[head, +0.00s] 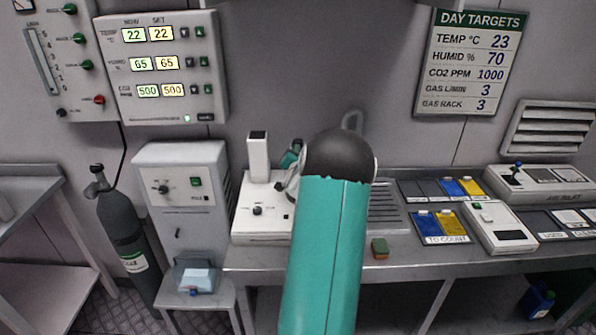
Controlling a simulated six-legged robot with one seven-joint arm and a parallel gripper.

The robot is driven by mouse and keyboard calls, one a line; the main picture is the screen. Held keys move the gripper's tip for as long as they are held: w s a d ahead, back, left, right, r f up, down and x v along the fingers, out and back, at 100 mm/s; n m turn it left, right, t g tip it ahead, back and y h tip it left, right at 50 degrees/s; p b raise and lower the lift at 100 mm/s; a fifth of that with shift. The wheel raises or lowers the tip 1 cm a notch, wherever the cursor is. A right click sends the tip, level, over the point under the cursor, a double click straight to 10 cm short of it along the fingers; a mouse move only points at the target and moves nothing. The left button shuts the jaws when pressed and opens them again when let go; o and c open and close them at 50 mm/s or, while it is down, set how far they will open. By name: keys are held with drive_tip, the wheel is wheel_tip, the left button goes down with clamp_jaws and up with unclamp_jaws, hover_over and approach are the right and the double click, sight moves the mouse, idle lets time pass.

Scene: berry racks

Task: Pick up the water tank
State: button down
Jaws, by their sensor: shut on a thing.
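My teal arm with its dark round joint fills the middle of the head view and hides part of the bench. Small teal and grey parts show just left of the joint, above a white bench unit (262,226). I cannot make out gripper fingers or what is between them. No thing is clearly marked as the water tank. A grey loop, perhaps a handle, (352,120) sticks up behind my arm, and what it belongs to is hidden. A small grey container with a pale blue top (196,279) sits on a low stool at lower left.
A white cabinet (182,190) stands left of the bench, with a dark gas cylinder (122,235) beside it. Blue and yellow packets (438,226) and a scale (495,228) occupy the right side.

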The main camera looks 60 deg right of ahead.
drive_tip(key=shift+a+f, duration=0.1)
drive_tip(key=shift+w+r, duration=0.1)
drive_tip(key=shift+r, duration=0.55)
wheel_tip(320, 180, up, 3)
drive_tip(key=shift+a+f, duration=0.1)
drive_tip(key=shift+a, duration=0.05)
drive_tip(key=s+a+r, duration=0.2)
drive_tip(key=a+r, duration=0.7)
drive_tip(key=a, duration=0.4)
drive_tip(key=shift+s+a, duration=0.15)
drive_tip(key=shift+s, duration=0.2)
drive_tip(key=shift+r, duration=0.1)
